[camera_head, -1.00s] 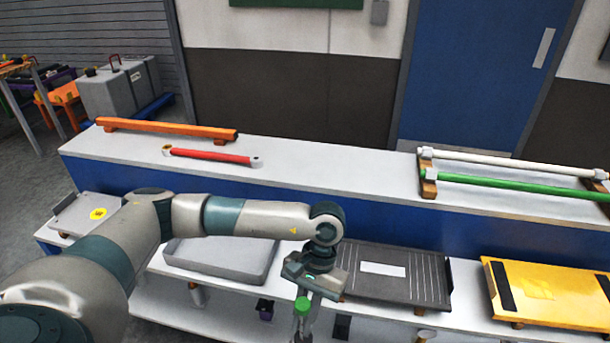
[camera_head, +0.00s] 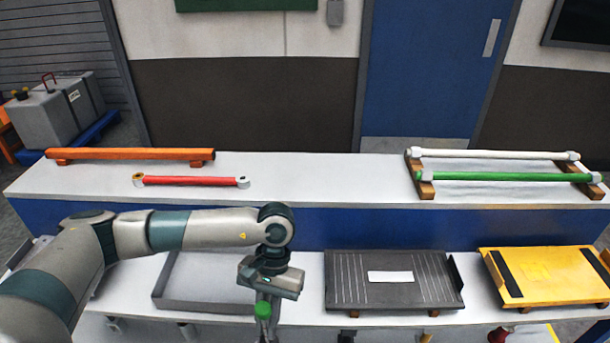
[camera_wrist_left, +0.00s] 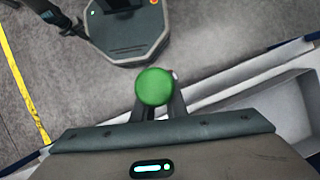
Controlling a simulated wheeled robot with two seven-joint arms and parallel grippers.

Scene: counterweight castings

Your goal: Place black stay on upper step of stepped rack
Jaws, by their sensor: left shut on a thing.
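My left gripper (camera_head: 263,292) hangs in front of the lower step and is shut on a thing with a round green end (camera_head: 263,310). The green end also shows between the fingers in the left wrist view (camera_wrist_left: 154,87). The rest of this thing is hidden, so I cannot tell if it is the black stay. The stepped rack is a long pale bench; its upper step (camera_head: 320,172) lies behind and above the gripper, with a bare stretch in the middle. No black stay is plainly visible elsewhere. My right gripper is out of view.
On the upper step lie an orange bar (camera_head: 130,154), a red rod (camera_head: 188,181), and a white rod (camera_head: 490,154) and green rod (camera_head: 490,177) on wooden supports. The lower step holds a grey tray (camera_head: 180,305), a dark ribbed plate (camera_head: 390,292) and a yellow plate (camera_head: 545,275).

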